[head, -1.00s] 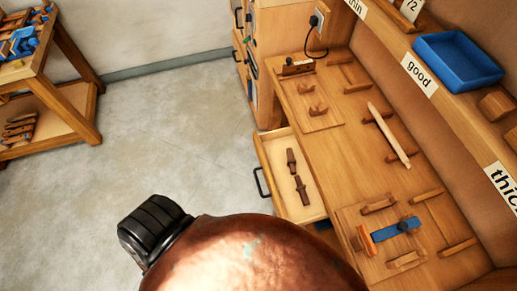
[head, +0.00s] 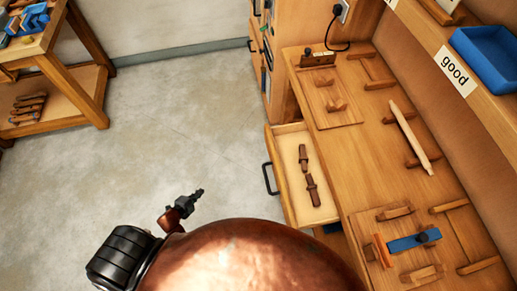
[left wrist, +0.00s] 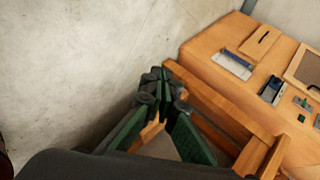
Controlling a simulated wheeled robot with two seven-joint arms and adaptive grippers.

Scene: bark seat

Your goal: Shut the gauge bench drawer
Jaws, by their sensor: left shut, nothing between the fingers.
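The gauge bench drawer (head: 318,213) stands pulled open from the left side of the wooden gauge bench (head: 378,188) in the head view. Its black handle (head: 266,178) faces the open floor. Two dark brown wooden pieces (head: 308,178) lie inside it. My left gripper (head: 198,194) is over the floor, left of the drawer handle and clearly apart from it. In the left wrist view the same gripper (left wrist: 165,76) has its dark green and black fingers closed together with nothing held. The drawer does not show there. My right gripper is not in view.
The bench top carries a pale stick (head: 410,137), wooden rests and a blue piece (head: 405,243). A blue tray (head: 490,55) sits on the shelf above. Another wooden table (head: 40,45) stands far left. The grey floor (head: 190,130) between is clear.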

